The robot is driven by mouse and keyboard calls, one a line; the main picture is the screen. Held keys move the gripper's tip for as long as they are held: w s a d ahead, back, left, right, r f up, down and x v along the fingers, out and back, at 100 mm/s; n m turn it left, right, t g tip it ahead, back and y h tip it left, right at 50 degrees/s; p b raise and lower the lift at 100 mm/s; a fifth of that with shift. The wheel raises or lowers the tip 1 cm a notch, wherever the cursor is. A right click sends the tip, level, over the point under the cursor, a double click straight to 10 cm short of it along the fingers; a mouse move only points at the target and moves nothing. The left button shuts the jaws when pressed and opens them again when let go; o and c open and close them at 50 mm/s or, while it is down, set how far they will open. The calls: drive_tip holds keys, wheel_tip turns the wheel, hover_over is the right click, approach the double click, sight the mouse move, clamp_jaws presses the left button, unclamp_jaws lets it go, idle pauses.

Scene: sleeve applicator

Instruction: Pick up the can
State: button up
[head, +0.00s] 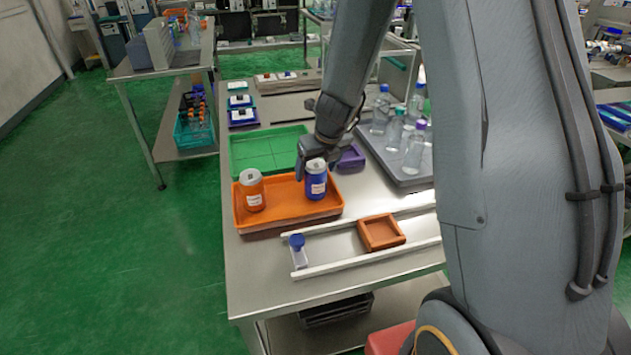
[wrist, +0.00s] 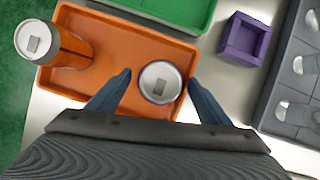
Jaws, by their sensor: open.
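A blue can (head: 316,184) with a white label and silver lid stands upright in the orange tray (head: 275,221), at its right part. An orange can (head: 251,192) with a white label stands at the tray's left. In the wrist view the blue can shows as a round lid (wrist: 160,82), and the orange can (wrist: 70,48) is at the upper left. My gripper (head: 313,168) is above and around the top of the blue can. In the wrist view its open fingers (wrist: 158,92) flank the lid, the right finger closer to it. I cannot tell if either finger touches.
A green tray (head: 265,150) lies behind the orange one. A purple box (head: 351,157) is to the right, beside a grey tray (head: 388,166) of clear bottles. A brown square tray (head: 381,232) sits between white rails in front, near a small blue-capped container (head: 297,250).

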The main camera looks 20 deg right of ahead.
drive_tip(key=b+x, duration=0.1)
drive_tip(key=x, duration=0.4)
drive_tip(key=shift+w+b, duration=0.2)
drive_tip(key=shift+b, duration=0.2)
drive_tip(key=c, duration=1.4)
drive_tip(key=shift+r, duration=0.15)
